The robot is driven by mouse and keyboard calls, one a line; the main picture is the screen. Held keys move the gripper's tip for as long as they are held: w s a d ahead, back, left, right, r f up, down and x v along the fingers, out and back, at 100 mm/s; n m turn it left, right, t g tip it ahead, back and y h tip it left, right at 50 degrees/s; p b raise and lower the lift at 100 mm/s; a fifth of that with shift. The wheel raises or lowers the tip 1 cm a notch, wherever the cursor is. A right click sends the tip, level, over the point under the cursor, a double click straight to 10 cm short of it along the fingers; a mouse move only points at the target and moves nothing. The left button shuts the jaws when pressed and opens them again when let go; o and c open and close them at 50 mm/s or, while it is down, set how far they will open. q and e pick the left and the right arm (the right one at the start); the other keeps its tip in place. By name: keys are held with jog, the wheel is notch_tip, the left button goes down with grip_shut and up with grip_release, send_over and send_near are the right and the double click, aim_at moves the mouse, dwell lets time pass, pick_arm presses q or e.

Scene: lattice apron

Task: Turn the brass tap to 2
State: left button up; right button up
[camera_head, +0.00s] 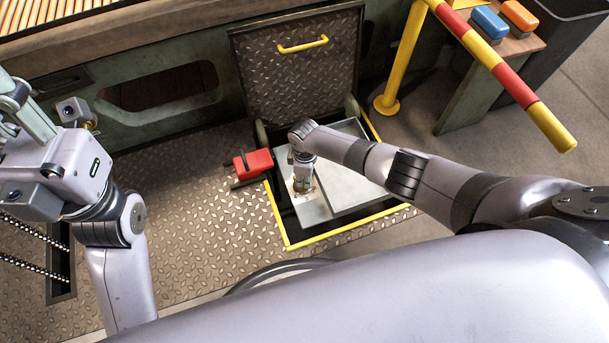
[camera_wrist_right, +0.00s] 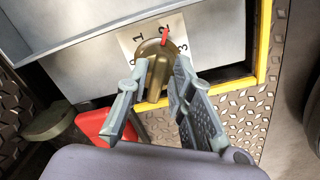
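The brass tap (camera_wrist_right: 158,62) sits on a white dial plate (camera_wrist_right: 126,42) inside the open floor hatch. The figures 1, 2 and 3 show around it; the lower left of the dial is partly covered. Its red pointer (camera_wrist_right: 165,36) points at the 2 and overlaps that figure. My right gripper (camera_wrist_right: 160,72) has one finger on each side of the tap, close against it, and looks shut on it. In the head view the right gripper (camera_head: 303,184) reaches down into the hatch and hides the tap. My left gripper (camera_head: 18,105) is at the left edge, its fingertips not clear.
A yellow rim (camera_head: 331,239) edges the hatch, with its raised tread-plate lid (camera_head: 300,75) behind. A red block-shaped object (camera_head: 254,164) lies left of the opening. A striped barrier (camera_head: 495,68) and a small table (camera_head: 520,45) stand at the right.

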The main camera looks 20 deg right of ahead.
jog(key=shift+o, duration=0.8)
jog(key=shift+w, duration=0.1)
jog(key=shift+a+r, duration=0.1)
notch_tip(320, 180, up, 12)
dwell(0.4)
